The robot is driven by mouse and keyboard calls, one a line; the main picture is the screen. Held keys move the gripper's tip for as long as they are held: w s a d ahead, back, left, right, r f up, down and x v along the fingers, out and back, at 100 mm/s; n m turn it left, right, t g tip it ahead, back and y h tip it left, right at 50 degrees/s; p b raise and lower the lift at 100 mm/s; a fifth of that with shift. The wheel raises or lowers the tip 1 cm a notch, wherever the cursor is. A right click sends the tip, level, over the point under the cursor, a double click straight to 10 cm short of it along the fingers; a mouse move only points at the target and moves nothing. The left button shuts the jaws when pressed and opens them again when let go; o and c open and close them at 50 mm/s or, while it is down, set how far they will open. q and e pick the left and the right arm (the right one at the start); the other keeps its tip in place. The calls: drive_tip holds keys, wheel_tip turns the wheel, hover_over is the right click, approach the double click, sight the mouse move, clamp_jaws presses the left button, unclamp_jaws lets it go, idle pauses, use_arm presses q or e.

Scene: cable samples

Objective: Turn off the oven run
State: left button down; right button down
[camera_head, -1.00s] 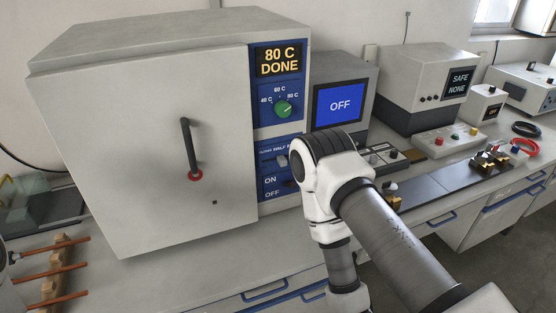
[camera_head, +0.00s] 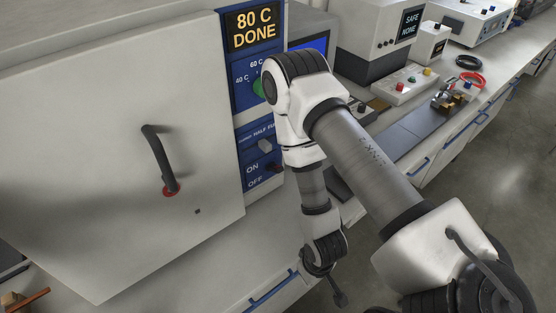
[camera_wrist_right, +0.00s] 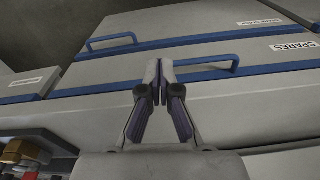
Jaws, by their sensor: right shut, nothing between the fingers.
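The oven (camera_head: 90,220) fills the left of the head view, its door closed, with a dark handle (camera_head: 157,160). Its display (camera_head: 253,27) reads "80 C DONE". The green temperature knob (camera_head: 258,87) is partly covered by my right arm. Beside the ON and OFF labels (camera_head: 253,176), a small dark switch (camera_head: 276,168) is partly visible next to the arm; its position is unclear. My right gripper (camera_head: 339,298) hangs low, right of and below the oven panel, apart from it. In the right wrist view its fingers (camera_wrist_right: 160,70) are shut and empty before drawer fronts.
Drawers with blue handles (camera_wrist_right: 180,69) lie below the bench top. Right of the oven, a blue screen (camera_head: 308,46) is partly hidden by my arm. Further right are a tester reading "SAFE NONE" (camera_head: 410,24), a button box (camera_head: 403,87) and red cable (camera_head: 470,79). Floor is clear at right.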

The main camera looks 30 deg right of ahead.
drive_tip(key=w+d+r+t+p, duration=0.1)
drive_tip(key=w+d+r+t, duration=0.3)
drive_tip(key=w+r, duration=0.7)
drive_tip(key=n+t+p, duration=0.1)
drive_tip(key=t, duration=0.4)
approach(279, 168)
wheel_tip(279, 168, up, 3)
drive_tip(key=b+x, duration=0.2)
drive_tip(key=x, duration=0.3)
drive_tip(key=b+x, duration=0.2)
drive_tip(key=x, duration=0.3)
drive_tip(key=shift+s+f, duration=0.2)
drive_tip(key=shift+f, duration=0.05)
drive_tip(key=shift+w+d+f+y, duration=0.1)
drive_tip(key=shift+w+f+y, duration=0.05)
drive_tip(key=shift+y, duration=0.15)
